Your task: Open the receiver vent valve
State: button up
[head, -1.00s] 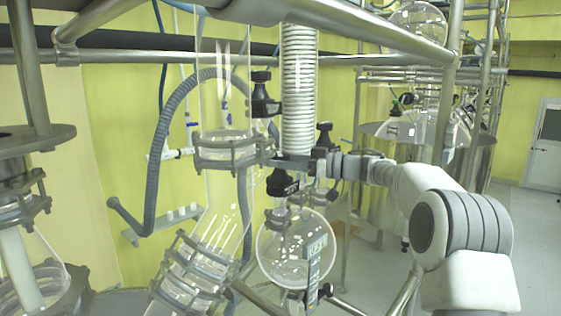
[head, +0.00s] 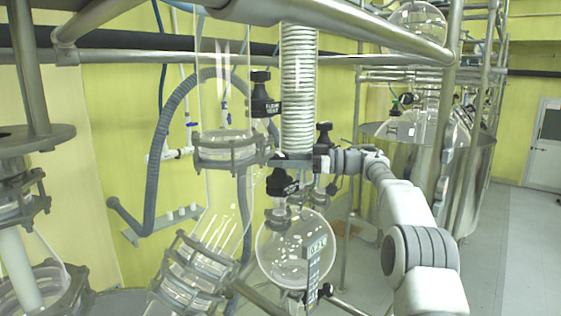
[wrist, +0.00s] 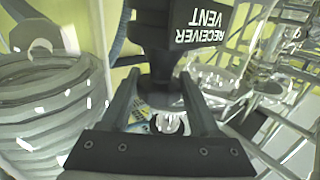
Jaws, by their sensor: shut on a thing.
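The receiver vent valve has a black handle with a white "RECEIVER VENT" label, upside down in the wrist view (wrist: 185,25). In the head view I take it to be the black handle (head: 282,182) just below my fingers, under the coil condenser. My gripper (head: 290,160) reaches in from the right, level with the condenser's lower end. In the wrist view my two dark fingers (wrist: 168,95) stand on either side of the handle's narrow part and are shut on it. The exact finger contact is partly hidden.
The glass coil condenser (head: 299,90) stands right above my fingers. Other black handles are close by, one at upper left (head: 262,95) and one at right (head: 325,131). A round glass flask (head: 290,255) hangs below. Steel frame bars (head: 370,30) cross above my arm.

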jog(key=shift+r, duration=0.15)
jog(key=o, duration=1.1)
jog(key=shift+s+m+t, duration=0.1)
jog(key=shift+m+t, duration=1.1)
jog(key=shift+t, duration=0.6)
jog(key=shift+m+t+h, duration=0.4)
jog(key=shift+t, duration=0.2)
jog(key=m+t+h, duration=0.1)
jog(key=m+t, duration=0.1)
jog(key=t, duration=0.1)
jog(key=m+t+h, duration=0.2)
jog(key=t, duration=0.1)
jog(key=shift+s+a, duration=0.1)
jog(key=m+t+h, duration=0.1)
jog(key=m+t+h+b, duration=0.1)
jog(key=shift+f+m+t+h, duration=0.2)
jog(key=shift+m+t+h, duration=0.2)
jog(key=shift+m+t+h+b, duration=1.1)
jog(key=shift+m+h+b, duration=0.15)
jog(key=shift+h, duration=0.55)
